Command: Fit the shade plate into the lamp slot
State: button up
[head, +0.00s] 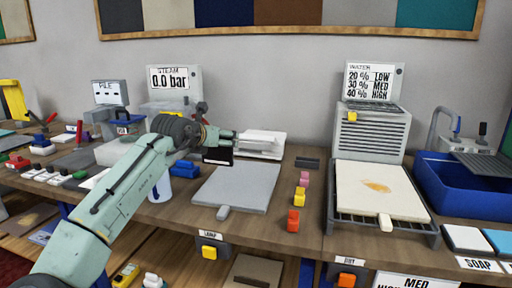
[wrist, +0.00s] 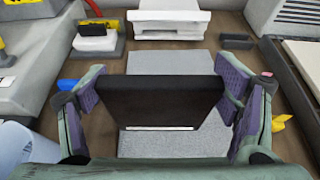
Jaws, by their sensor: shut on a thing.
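My gripper (head: 222,142) is shut on a dark, flat plate (head: 217,156), which I take to be the shade plate. In the wrist view the plate (wrist: 158,98) spans between the two purple-padded fingers of the gripper (wrist: 160,95), with a pale strip along its lower edge. It is held above a grey mat (head: 238,187). A low white unit (head: 262,144) stands behind the mat, apart from the plate; it also shows at the top of the wrist view (wrist: 170,22). I cannot make out the lamp slot clearly. A label reading LAMP (head: 210,233) is on the table's front edge.
A wire rack (head: 344,222) with a stained cream pad (head: 376,189) is to the right. Small coloured blocks (head: 299,195) and a dark bar (head: 307,162) lie between. A blue-white cup (head: 158,188) stands left of the mat. The steam unit (head: 176,82) is behind my arm.

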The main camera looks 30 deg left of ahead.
aim_at(251, 152)
jog(key=i+j, duration=0.15)
jog(key=i, duration=0.25)
jog(key=i+j, duration=0.1)
jog(key=i, duration=0.25)
jog(key=i+j, duration=0.15)
jog(key=i, duration=0.25)
